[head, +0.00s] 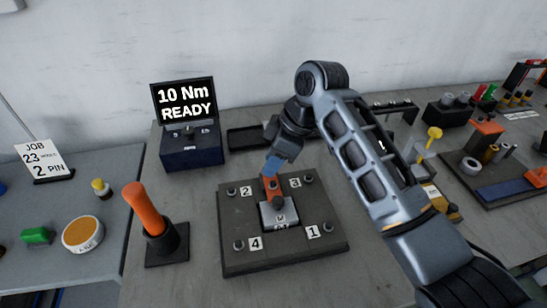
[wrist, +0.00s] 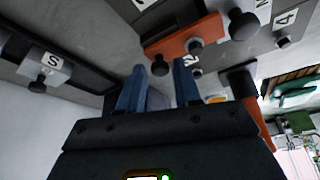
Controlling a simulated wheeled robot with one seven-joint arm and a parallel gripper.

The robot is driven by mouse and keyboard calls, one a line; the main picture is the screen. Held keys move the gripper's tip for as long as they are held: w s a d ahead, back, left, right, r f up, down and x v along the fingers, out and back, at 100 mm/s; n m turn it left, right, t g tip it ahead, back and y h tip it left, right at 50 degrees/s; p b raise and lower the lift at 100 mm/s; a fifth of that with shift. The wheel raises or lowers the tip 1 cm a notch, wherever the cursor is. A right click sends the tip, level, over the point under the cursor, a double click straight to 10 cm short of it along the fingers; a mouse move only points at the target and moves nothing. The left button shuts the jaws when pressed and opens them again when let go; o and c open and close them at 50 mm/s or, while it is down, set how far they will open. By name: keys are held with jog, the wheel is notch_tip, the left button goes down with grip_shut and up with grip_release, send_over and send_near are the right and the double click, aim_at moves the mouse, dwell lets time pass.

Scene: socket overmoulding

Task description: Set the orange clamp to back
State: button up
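The orange clamp (head: 268,188) lies at the middle of the dark numbered plate (head: 235,208), running from the back edge toward a grey block (head: 286,218). The wrist view shows it as an orange bar (wrist: 183,39) with dark knobs. My gripper (head: 274,166) reaches down at the clamp's back end. Its two blue fingers (wrist: 158,72) are apart, with a small dark knob (wrist: 160,67) at the bar's end showing in the gap between the tips. I cannot tell whether either finger touches it. The fingers hide part of the clamp in the head view.
A screwdriver-like tool with an orange handle (head: 146,208) stands in a holder left of the plate. A box with a "10 Nm READY" screen (head: 184,103) stands behind left. A dark tray (head: 246,138) lies behind the plate. Fixtures (head: 505,185) crowd the right.

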jog(key=shift+c, duration=0.3)
grip_shut()
